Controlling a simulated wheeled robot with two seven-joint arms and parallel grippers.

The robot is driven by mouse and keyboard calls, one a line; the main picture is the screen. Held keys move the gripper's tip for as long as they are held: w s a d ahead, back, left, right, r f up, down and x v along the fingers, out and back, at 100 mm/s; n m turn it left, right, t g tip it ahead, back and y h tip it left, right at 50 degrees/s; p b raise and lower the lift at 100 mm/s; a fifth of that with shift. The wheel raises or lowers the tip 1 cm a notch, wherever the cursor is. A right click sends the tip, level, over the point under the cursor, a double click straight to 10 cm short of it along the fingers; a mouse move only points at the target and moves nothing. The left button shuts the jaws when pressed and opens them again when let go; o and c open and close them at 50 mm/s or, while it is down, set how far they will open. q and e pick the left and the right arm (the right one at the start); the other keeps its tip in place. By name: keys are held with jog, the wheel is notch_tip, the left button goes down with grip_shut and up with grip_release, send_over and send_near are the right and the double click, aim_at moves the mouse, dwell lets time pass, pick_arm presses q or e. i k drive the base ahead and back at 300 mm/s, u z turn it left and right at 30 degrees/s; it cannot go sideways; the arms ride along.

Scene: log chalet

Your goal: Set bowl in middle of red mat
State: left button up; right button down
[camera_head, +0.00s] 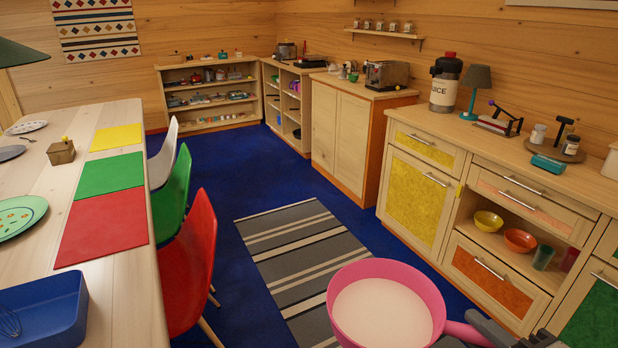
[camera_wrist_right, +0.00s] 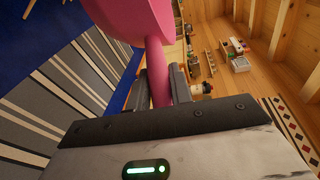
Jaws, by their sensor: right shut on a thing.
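A pink bowl (camera_head: 343,325) with a stubby handle and a pale whitish inside is at the bottom of the head view, above the floor. My right gripper (camera_head: 475,334) is shut on its handle, partly cut off by the frame edge. In the right wrist view the pink bowl (camera_wrist_right: 125,14) is at the top, and its handle passes between the fingers of my right gripper (camera_wrist_right: 158,82). The red mat (camera_head: 103,225) lies flat and bare on the wooden table at left, apart from the bowl. My left gripper is not in view.
A green mat (camera_head: 108,174) and a yellow mat (camera_head: 116,137) lie beyond the red one. A blue tray (camera_head: 60,290) and a green plate (camera_head: 18,216) are near it. A red chair (camera_head: 190,260) stands at the table's edge. Cabinets (camera_head: 415,195) line the right; striped rug between.

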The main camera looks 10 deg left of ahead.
aim_at(118, 211)
jog(key=i, duration=3.4)
jog(key=u, duration=4.35)
jog(key=i, duration=0.5)
jog(key=u, duration=0.05)
